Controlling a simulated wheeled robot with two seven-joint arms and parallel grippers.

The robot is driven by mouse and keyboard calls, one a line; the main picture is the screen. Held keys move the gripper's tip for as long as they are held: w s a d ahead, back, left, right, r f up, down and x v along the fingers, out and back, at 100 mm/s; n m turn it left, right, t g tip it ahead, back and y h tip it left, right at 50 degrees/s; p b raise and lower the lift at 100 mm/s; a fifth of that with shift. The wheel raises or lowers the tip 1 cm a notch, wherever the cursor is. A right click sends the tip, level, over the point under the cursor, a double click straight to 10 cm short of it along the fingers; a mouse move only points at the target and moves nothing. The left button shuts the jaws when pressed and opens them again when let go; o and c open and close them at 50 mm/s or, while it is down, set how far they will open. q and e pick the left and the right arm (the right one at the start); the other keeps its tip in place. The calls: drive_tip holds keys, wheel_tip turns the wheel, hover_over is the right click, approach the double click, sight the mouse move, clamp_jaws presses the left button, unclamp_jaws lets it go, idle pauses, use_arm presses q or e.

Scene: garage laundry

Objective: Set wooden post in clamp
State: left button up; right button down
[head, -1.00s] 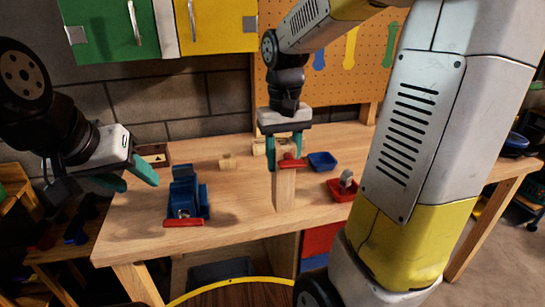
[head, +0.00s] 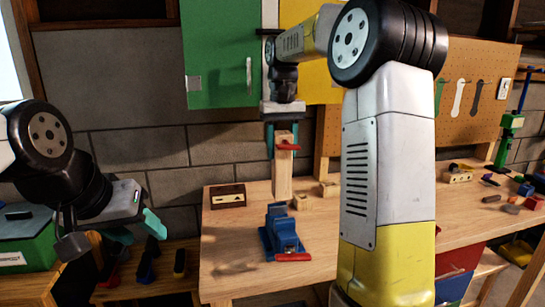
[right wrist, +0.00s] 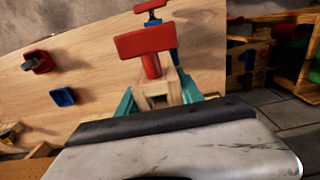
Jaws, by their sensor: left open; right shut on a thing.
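The wooden post (head: 283,178) is upright in my right gripper (head: 283,150), whose teal fingers are shut on its upper part. A red T-shaped piece (head: 287,147) is at the post's top; it looks large in the right wrist view (right wrist: 148,42). The blue clamp (head: 280,232) with its red handle bar (head: 293,257) stands on the workbench. The post's lower end appears just above and behind the clamp in the head view. I cannot tell whether it touches the bench. My left gripper (head: 140,228) is open and empty, left of the bench.
The workbench (head: 230,275) is clear left of the clamp. A dark-and-wood box (head: 227,196) and small wooden blocks (head: 302,202) are near the post. My right arm hides the bench's middle.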

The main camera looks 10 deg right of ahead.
sight(282, 180)
drive_tip(key=shift+f, duration=0.1)
idle(0.3)
drive_tip(key=shift+f, duration=4.65)
drive_tip(key=c, duration=0.7)
unclamp_jaws()
wheel_tip(282, 180, up, 7)
drive_tip(key=shift+r, duration=0.4)
